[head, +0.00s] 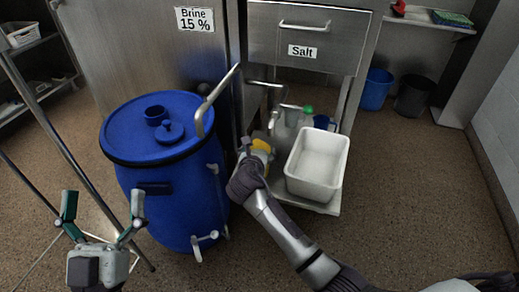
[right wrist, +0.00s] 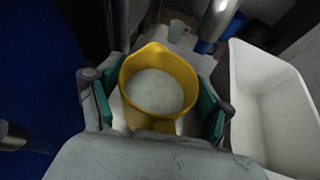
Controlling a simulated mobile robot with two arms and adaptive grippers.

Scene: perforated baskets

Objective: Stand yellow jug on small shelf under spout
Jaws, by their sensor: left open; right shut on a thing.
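The yellow jug (right wrist: 187,72) is upright between the fingers of my right gripper (right wrist: 155,105) in the right wrist view, with pale white contents inside. My right gripper is shut on it. In the head view the jug (head: 262,146) shows only partly, beside the blue barrel and left of the white bin; my gripper and arm hide the rest. My left gripper (head: 103,228) is open and empty at the lower left, in front of the barrel. A white tap (head: 204,240) sits low on the barrel. I cannot clearly make out a small shelf under a spout.
The blue barrel (head: 165,205) stands left of my right gripper, with a bent metal pipe above it.

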